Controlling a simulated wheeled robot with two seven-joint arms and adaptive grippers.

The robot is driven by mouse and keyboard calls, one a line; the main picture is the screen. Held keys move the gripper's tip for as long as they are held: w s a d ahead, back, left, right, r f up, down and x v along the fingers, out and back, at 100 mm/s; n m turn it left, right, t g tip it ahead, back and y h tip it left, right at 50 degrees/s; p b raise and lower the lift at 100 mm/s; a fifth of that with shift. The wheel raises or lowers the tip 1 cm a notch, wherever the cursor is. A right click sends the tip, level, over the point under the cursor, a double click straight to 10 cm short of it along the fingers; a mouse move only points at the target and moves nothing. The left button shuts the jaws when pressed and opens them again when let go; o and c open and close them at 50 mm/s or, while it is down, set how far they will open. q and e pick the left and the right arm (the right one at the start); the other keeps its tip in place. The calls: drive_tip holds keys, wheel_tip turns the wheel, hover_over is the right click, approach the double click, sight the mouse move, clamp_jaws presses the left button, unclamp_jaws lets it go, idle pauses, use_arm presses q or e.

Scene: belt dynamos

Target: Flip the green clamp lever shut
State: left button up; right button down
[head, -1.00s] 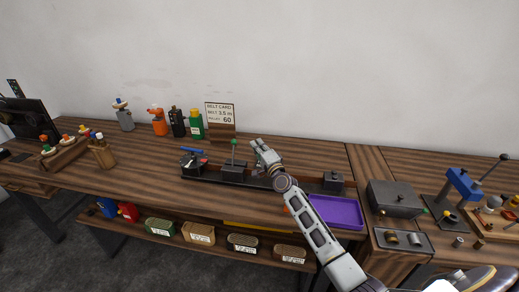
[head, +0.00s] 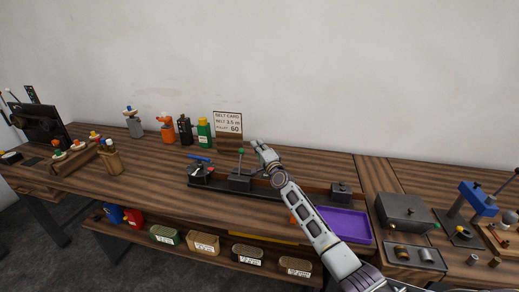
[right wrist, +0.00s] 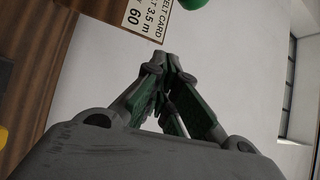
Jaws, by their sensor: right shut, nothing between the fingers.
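The green-tipped clamp lever (head: 241,153) stands upright on a dark block (head: 240,180) on the long dark fixture (head: 290,190) in the head view. My right gripper (head: 256,145) is just right of the lever's green knob, slightly above it, and apart from it as far as I can tell. In the right wrist view my right gripper (right wrist: 165,62) is shut and empty, its fingertips together. My left gripper is not in view.
The belt card (head: 228,122) stands behind the fixture, with several bottles to its left. A purple tray (head: 343,224) lies right of my right arm. A grey box (head: 404,210) and a blue press (head: 477,199) stand farther right.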

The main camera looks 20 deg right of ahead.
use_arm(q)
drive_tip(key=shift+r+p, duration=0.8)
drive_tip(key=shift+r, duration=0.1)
use_arm(e)
drive_tip(key=shift+s+a+f, duration=0.15)
drive_tip(key=shift+s+a, duration=0.1)
drive_tip(key=shift+a, duration=0.35)
drive_tip(key=shift+s+a+f, duration=0.1)
drive_tip(key=shift+s+a, duration=0.2)
drive_tip(key=shift+a, duration=0.3)
drive_tip(key=shift+s+a+f, duration=0.15)
drive_tip(key=shift+s+a, duration=0.1)
drive_tip(key=shift+a, duration=0.35)
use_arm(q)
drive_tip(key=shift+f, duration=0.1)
use_arm(e)
drive_tip(key=shift+s, duration=0.1)
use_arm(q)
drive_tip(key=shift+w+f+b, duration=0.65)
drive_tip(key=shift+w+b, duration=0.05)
use_arm(e)
drive_tip(key=shift+s+a+r+n+t, duration=0.15)
drive_tip(key=shift+s+n+t, duration=0.15)
drive_tip(key=shift+n, duration=0.1)
